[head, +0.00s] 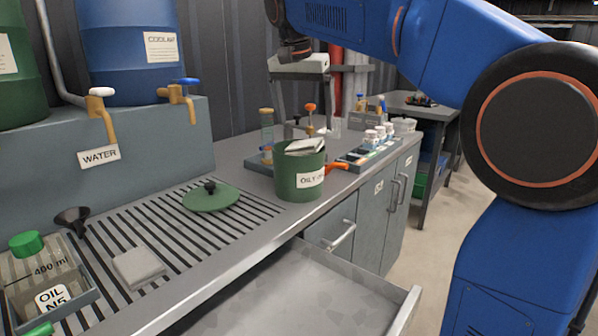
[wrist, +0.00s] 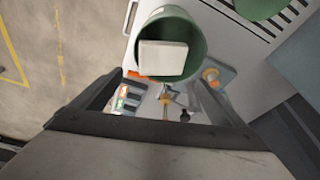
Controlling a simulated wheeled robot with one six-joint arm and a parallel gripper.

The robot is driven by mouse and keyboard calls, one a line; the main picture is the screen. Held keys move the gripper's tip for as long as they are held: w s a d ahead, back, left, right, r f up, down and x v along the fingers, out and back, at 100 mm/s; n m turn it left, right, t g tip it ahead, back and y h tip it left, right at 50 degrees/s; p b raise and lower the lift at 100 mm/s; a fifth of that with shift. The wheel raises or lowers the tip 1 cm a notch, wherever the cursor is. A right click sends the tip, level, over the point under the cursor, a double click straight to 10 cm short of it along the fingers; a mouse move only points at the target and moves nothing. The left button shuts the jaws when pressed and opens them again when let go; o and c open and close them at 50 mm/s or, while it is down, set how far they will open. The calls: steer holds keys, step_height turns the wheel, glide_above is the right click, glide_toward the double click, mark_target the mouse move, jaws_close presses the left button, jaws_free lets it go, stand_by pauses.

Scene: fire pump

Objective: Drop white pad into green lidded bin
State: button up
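The green bin (head: 299,180) with an "OILY" label stands uncovered on the counter. Its round green lid (head: 210,197) with a black knob lies on the slatted drain to the left. A white pad (head: 305,146) is at the bin's mouth, its top edge at or slightly above the rim. In the wrist view the pad (wrist: 163,57) shows within the opening of the bin (wrist: 195,35). Whether it rests on anything is hidden. A second white pad (head: 138,268) lies flat on the drain. My gripper (head: 306,108) is above the bin, fingers spread wide, nothing between them.
An open drawer (head: 310,290) juts out below the counter. An oil container (head: 45,275) and a black funnel (head: 72,218) are at left. Water and coolant taps (head: 103,105) overhang the drain. Bottles and a tray (head: 365,150) stand behind the bin.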

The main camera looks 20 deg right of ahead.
steer(key=v, duration=1.7)
steer(key=shift+r, duration=0.15)
steer(key=shift+s, duration=0.1)
